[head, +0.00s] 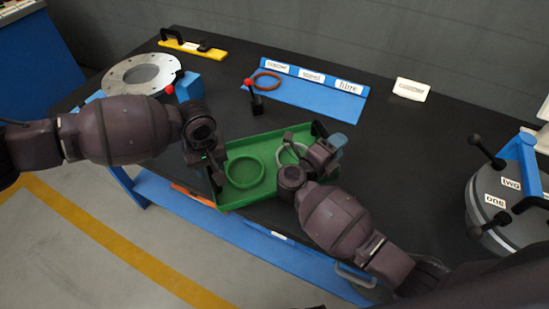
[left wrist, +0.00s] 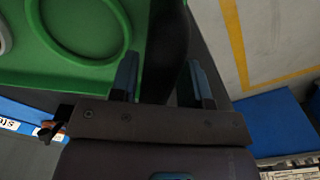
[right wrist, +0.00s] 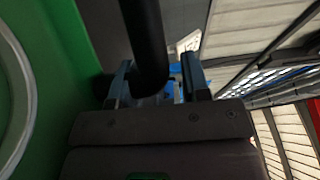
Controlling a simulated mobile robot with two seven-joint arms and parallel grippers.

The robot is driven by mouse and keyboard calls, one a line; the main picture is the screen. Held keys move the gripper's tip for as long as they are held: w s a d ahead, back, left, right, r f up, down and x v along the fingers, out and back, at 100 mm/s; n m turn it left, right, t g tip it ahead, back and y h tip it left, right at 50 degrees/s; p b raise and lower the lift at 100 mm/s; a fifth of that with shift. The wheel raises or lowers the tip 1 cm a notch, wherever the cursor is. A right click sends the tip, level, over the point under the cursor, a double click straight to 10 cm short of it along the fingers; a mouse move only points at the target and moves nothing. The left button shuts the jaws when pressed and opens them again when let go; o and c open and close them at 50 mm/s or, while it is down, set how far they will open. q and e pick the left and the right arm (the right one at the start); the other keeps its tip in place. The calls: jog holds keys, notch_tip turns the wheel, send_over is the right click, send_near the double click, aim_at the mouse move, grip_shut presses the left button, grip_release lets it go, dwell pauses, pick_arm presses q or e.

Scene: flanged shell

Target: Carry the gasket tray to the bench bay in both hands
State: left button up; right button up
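The green gasket tray (head: 268,143) lies near the front edge of the black bench. A green ring (head: 243,184) and a pale grey ring (head: 281,158) lie in it. My left gripper (head: 213,172) is at the tray's left end. In the left wrist view its open fingers (left wrist: 162,80) stand on either side of a dark handle bar (left wrist: 165,40). My right gripper (head: 314,150) is at the right end. In the right wrist view its open fingers (right wrist: 156,80) straddle a black handle bar (right wrist: 145,40), with a gap visible on one side.
A blue rack (head: 313,95) with labels and a brown ring (head: 266,82) stands behind the tray. A white label card (head: 411,90) lies right of it. A grey flange (head: 142,74) is at left, a grey vessel (head: 500,205) at right. Bench between tray and vessel is clear.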

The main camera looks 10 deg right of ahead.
pick_arm(q)
jog(key=shift+o, duration=0.6)
jog(key=shift+d+r, duration=0.1)
jog(key=shift+d, duration=0.05)
pick_arm(e)
jog(key=shift+o, duration=0.6)
jog(key=shift+a, duration=0.15)
pick_arm(q)
notch_tip(320, 180, up, 12)
jog(key=shift+s+f, duration=0.1)
jog(key=shift+s, duration=0.05)
pick_arm(e)
jog(key=shift+a, duration=0.1)
jog(key=v, duration=1.2)
jog(key=shift+r, duration=0.1)
pick_arm(q)
jog(key=shift+s, duration=0.1)
pick_arm(e)
jog(key=shift+s, duration=0.15)
